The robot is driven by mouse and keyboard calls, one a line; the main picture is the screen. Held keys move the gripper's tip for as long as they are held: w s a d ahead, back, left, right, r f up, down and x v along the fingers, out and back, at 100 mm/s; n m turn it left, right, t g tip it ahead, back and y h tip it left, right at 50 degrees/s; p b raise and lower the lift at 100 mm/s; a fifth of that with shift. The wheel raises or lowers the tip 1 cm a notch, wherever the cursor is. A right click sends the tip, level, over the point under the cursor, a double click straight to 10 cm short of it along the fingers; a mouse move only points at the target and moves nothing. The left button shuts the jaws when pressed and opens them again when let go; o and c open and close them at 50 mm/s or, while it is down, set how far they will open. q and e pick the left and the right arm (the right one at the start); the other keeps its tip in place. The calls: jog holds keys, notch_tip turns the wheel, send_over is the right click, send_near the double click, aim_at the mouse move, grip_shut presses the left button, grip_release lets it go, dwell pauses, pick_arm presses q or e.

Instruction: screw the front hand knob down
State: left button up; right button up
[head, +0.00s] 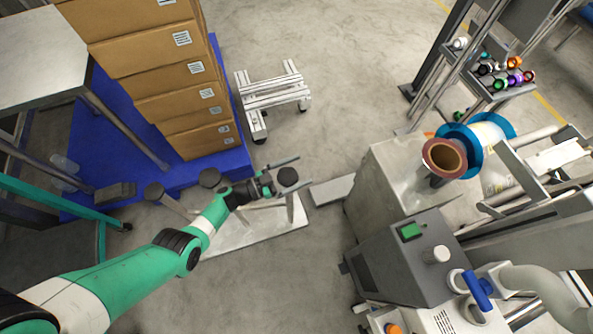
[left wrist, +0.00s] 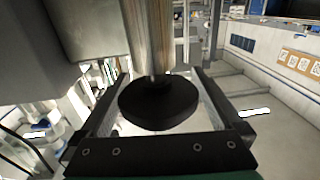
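A black round hand knob (head: 288,176) tops a thin post above a pale base plate (head: 262,231) in the head view. My left gripper (head: 304,171) is open, with its fingers on either side of this knob. In the left wrist view the knob (left wrist: 158,104) is a dark disc between the two fingers, with visible gaps on both sides. A post rises behind it. Two similar black knobs, a middle one (head: 210,178) and a left one (head: 154,191), stand further left. The knob's thread is not visible. My right gripper is not in view.
Stacked cardboard boxes (head: 160,62) stand on a blue pallet (head: 104,118) behind the knobs. A white slatted stand (head: 273,91) is on the floor. A grey machine (head: 405,262) and a blue-flanged reel (head: 461,150) stand right. Bare floor lies between the plate and the machine.

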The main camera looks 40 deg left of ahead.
pick_arm(q)
jog(key=shift+f, duration=0.1)
jog(key=p+v, duration=0.3)
jog(key=v, duration=0.8)
jog(key=shift+s, duration=0.3)
jog(key=shift+a, duration=0.1)
